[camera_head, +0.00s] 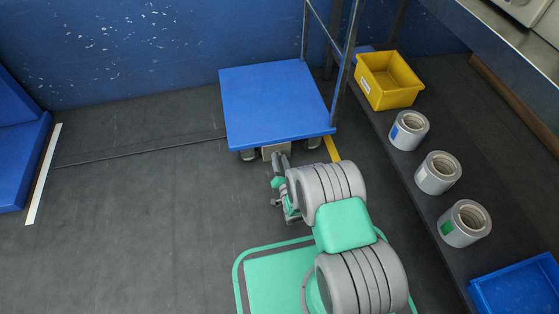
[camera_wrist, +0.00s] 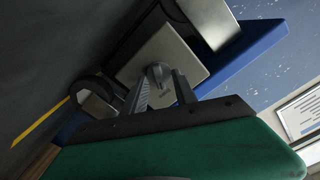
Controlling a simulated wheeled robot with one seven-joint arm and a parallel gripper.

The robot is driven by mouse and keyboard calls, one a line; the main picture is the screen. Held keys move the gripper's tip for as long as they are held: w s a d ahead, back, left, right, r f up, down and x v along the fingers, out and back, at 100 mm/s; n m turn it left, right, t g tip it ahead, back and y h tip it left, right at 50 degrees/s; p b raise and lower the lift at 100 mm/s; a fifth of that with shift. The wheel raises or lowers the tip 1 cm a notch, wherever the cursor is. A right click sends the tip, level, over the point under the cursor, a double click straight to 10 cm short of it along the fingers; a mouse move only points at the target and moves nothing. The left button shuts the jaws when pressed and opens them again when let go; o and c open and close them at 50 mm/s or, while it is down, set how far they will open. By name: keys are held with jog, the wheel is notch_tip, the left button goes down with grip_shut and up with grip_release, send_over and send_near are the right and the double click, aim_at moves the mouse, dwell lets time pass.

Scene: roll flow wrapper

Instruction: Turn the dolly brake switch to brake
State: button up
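The blue dolly (camera_head: 275,100) stands near the back wall; its deck also shows as a blue slab in the wrist view (camera_wrist: 245,55). A light grey brake plate (camera_wrist: 185,60) carries a small grey knob-like switch (camera_wrist: 158,74). In the head view the brake box (camera_head: 272,152) shows under the dolly's front edge, partly hidden by my gripper (camera_head: 281,163). In the wrist view my gripper (camera_wrist: 161,88) has its two fingers apart, pointing at the plate, with the switch in line between the tips. Contact with the switch cannot be told.
A dark shelf at right holds a yellow bin (camera_head: 392,80), several grey rolls (camera_head: 438,172) and a blue tray (camera_head: 520,290). A dark wheel (camera_wrist: 95,98) is close beside the brake plate. The floor (camera_head: 140,220) left of my arm is clear.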

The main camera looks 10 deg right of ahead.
jog(key=s+p, duration=0.2)
jog(key=s, duration=0.5)
jog(key=shift+s+p, duration=0.35)
jog(key=shift+s, duration=0.05)
jog(key=shift+s, duration=0.1)
